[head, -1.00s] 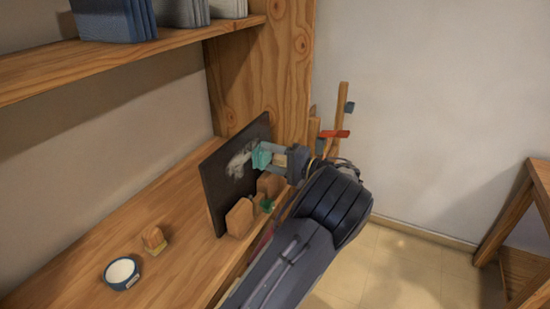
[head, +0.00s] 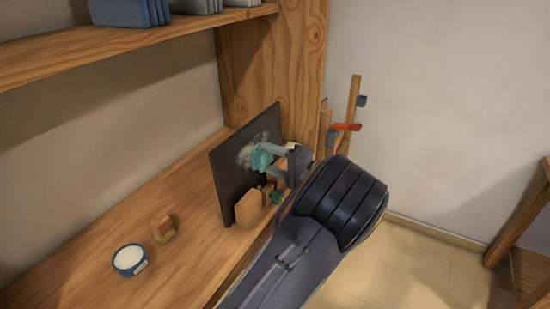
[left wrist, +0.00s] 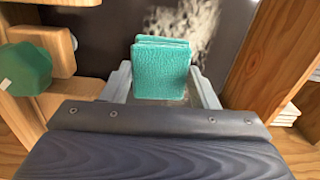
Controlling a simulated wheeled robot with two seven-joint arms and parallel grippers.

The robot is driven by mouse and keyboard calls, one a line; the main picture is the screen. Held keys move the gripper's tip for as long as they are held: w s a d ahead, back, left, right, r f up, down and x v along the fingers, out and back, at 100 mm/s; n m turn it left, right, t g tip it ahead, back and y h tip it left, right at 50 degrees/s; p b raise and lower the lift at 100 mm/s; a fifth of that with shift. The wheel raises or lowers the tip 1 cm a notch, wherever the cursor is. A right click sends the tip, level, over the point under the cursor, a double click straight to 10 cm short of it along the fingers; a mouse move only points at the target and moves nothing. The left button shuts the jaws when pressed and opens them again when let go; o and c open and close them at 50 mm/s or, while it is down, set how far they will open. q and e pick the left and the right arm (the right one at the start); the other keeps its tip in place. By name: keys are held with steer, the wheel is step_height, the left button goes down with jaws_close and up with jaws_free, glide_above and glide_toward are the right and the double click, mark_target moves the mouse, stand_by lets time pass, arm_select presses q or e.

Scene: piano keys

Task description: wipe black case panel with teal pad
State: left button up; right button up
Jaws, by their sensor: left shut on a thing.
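The black case panel (head: 232,187) stands upright on the wooden bench, with a pale dusty smudge (head: 249,152) on its upper part. The smudge also shows in the left wrist view (left wrist: 203,22). My left gripper (head: 270,157) is shut on the teal pad (head: 261,160) and holds it in front of the panel, at the smudge. In the left wrist view the teal pad (left wrist: 162,70) sits between the two fingers, close to the dark panel face (left wrist: 110,40). I cannot tell whether the pad touches the panel. My right gripper is not in view.
Wooden blocks (head: 248,209) and a green knob (head: 277,197) stand before the panel's lower part; the knob also shows in the left wrist view (left wrist: 25,68). A white-filled blue bowl (head: 129,261) and a small wooden block (head: 163,228) are on the bench. A wooden post (head: 285,75) rises behind.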

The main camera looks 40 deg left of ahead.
arm_select(q)
steer(key=shift+s+d, duration=0.1)
steer(key=shift+s, duration=1.8)
steer(key=shift+s+d+p, duration=0.15)
steer(key=shift+s+d, duration=0.05)
steer(key=shift+s, duration=1.1)
steer(key=shift+s+d+p, duration=0.15)
steer(key=shift+s, duration=1.15)
steer(key=shift+r+p, duration=0.75)
steer(key=shift+r, duration=0.1)
steer(key=shift+w+a, duration=0.25)
steer(key=shift+w, duration=1.45)
steer(key=shift+w+a, duration=0.2)
steer(key=shift+w, duration=1.45)
steer(key=shift+w+a+p, duration=0.15)
steer(key=shift+w+a, duration=0.1)
steer(key=shift+w, duration=1.4)
steer(key=shift+w+a+p, duration=0.1)
steer(key=shift+w+a, duration=0.1)
steer(key=shift+w, duration=1.45)
steer(key=shift+w+a+p, duration=0.15)
steer(key=shift+w+a, duration=0.1)
steer(key=shift+w, duration=1.4)
steer(key=shift+d, duration=0.1)
steer(key=shift+w+d, duration=0.2)
steer(key=shift+d, duration=1.25)
steer(key=shift+w+d, duration=0.15)
steer(key=shift+d, duration=1.3)
